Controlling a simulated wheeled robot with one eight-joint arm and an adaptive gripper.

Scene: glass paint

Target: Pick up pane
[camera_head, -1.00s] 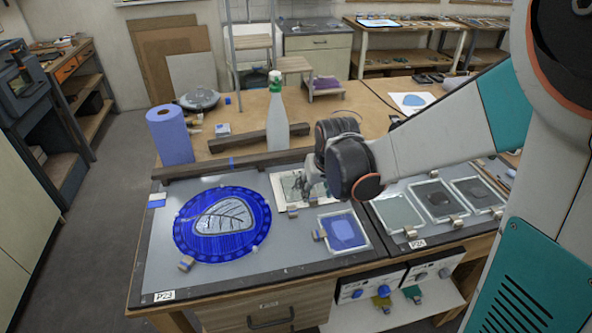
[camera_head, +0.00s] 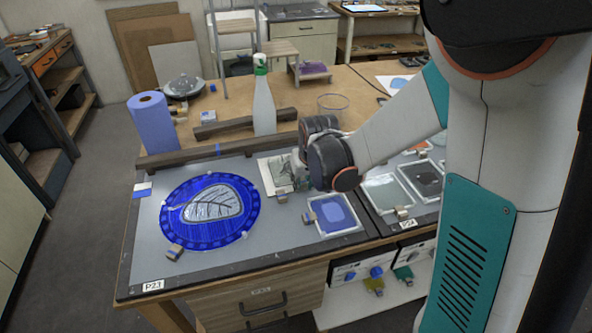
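Several panes lie on the worktable. A round blue pane with a pale leaf shape (camera_head: 211,211) lies flat on the grey board (camera_head: 160,255). A small greenish pane (camera_head: 279,172) lies on a white sheet to its right. A square pane with a blue patch (camera_head: 335,215) lies in front of that. My gripper (camera_head: 299,181) is low over the right side of the greenish pane. The dark wrist hides much of the gripper, so I cannot tell whether its fingers touch or hold the pane.
Framed panes (camera_head: 386,193) lie right of my wrist. A blue paper roll (camera_head: 153,123), a spray bottle (camera_head: 263,100), a dark wooden bar (camera_head: 225,127) and a clear glass jar (camera_head: 332,106) stand behind the board.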

